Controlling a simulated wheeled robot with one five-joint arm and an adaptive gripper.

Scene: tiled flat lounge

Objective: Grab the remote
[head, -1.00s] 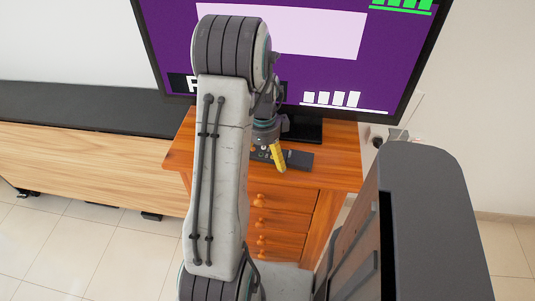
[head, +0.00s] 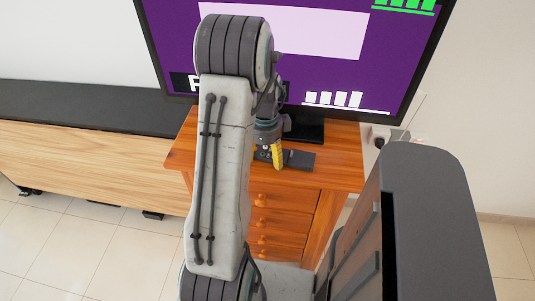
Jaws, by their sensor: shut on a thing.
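The remote (head: 300,158) is a dark, flat bar on top of the wooden drawer cabinet (head: 343,160), in front of the TV's foot. My gripper (head: 275,158), with a yellow finger, is at the remote's middle and shut on it. My arm hides the other finger and part of the remote's left side. The remote looks to be at the cabinet top; I cannot tell whether it is lifted clear of it.
A large TV (head: 385,75) with a purple screen stands just behind the remote. A long low bench (head: 90,140) with a black top is at left. Pale tiled floor (head: 75,240) lies free at lower left.

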